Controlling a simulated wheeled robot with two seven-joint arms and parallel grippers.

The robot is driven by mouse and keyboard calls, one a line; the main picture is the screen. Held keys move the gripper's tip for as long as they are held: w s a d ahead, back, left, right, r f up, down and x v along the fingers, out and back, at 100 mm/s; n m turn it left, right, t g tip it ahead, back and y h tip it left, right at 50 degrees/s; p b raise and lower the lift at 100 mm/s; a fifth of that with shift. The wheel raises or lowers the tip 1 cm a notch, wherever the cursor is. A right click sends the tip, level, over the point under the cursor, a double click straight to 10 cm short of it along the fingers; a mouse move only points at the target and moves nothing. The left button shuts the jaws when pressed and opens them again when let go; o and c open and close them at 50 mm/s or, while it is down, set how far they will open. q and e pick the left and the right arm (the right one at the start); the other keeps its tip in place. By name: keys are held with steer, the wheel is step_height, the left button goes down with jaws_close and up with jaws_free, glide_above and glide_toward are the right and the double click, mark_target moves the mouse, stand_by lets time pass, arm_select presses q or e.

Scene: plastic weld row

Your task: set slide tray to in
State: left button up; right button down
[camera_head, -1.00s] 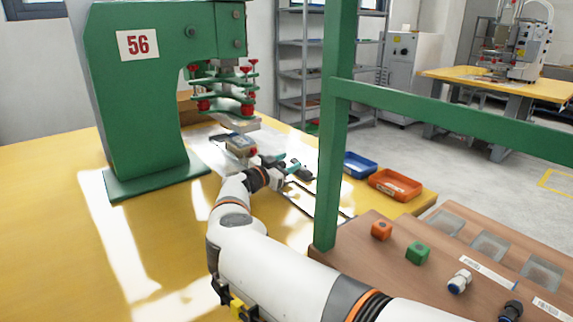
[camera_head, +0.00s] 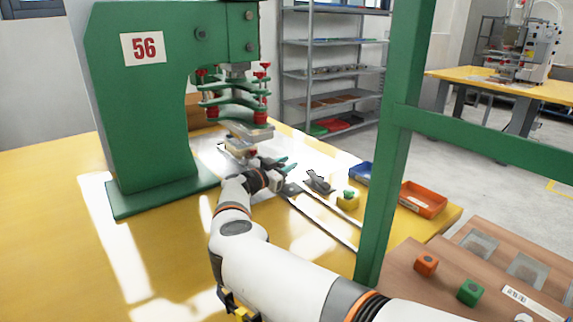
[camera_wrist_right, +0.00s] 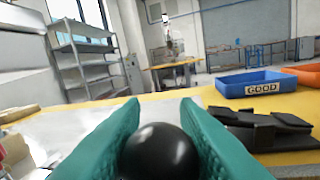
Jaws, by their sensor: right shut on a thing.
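The green press (camera_head: 145,110), marked 56, stands on the yellow table at the left. Its tooling head (camera_head: 240,105) with red knobs hangs over the slide tray (camera_head: 238,148), which carries a small block-like fixture. The tray appears under or almost under the head; its exact stop position is hidden by the head and my wrist. Two slide rails (camera_head: 325,218) run toward the front right and are bare. My right gripper (camera_head: 280,165) is at the tray's near side. In the right wrist view its teal fingers are shut on a round black knob (camera_wrist_right: 157,150). My left gripper is not in view.
A green post (camera_head: 385,150) stands close to my right arm. Orange (camera_head: 426,265) and green (camera_head: 470,292) cubes sit on a brown board.

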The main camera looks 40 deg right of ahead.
steer(key=shift+w+r, duration=0.1)
steer(key=shift+w, duration=0.1)
steer(key=shift+r, duration=0.1)
steer(key=c, duration=1.5)
jaws_free()
steer(key=o, duration=0.4)
steer(key=shift+w, duration=0.15)
steer(key=shift+c, duration=0.2)
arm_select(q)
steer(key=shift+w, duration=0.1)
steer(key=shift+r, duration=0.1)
arm_select(e)
steer(key=shift+a, duration=0.15)
